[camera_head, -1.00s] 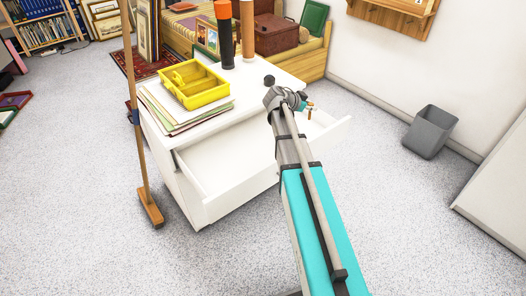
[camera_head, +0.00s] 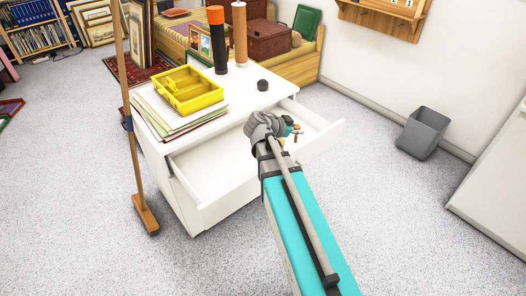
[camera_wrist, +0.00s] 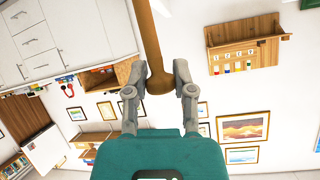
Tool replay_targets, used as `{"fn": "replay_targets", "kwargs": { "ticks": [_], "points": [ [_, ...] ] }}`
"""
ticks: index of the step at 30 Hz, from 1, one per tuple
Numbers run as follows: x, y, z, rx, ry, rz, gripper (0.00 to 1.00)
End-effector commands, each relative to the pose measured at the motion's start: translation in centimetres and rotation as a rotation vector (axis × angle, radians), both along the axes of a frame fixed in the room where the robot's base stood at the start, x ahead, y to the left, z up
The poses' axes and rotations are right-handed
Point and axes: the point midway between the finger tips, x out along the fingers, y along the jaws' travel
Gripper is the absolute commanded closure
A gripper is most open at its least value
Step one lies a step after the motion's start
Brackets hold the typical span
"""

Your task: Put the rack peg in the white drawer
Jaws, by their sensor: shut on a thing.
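The white drawer (camera_head: 230,200) is pulled open at the front of a white cabinet (camera_head: 245,100). Its interior shows on the left, and my arm covers part of its middle. My gripper (camera_head: 292,131) is over the right part of the drawer in the head view. Its fingers look small there. In the wrist view my gripper (camera_wrist: 160,76) is shut on the brown wooden rack peg (camera_wrist: 153,40), whose rounded end sits between the fingertips. A small brown bit of the peg (camera_head: 296,138) shows beside the gripper in the head view.
A yellow tray (camera_head: 186,92) on papers, two tall tubes (camera_head: 218,45) and a dark ball (camera_head: 262,85) stand on the cabinet. A broom (camera_head: 145,215) leans at its left. A grey bin (camera_head: 423,133) stands right. A wooden wall rack (camera_wrist: 245,45) shows in the wrist view.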

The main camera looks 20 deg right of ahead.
Motion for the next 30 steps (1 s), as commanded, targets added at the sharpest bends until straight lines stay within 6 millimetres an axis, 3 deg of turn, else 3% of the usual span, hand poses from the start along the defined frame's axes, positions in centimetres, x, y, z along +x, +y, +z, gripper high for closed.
{"fn": "replay_targets", "kwargs": {
  "ticks": [8,20,30],
  "points": [
    [2.6,-0.8,-1.3,0.000,0.000,0.000,0.92],
    [9.2,-2.8,-4.5,0.000,0.000,0.000,0.92],
    [11.4,-3.6,-7.9,0.000,0.000,0.000,0.92]
  ]
}}
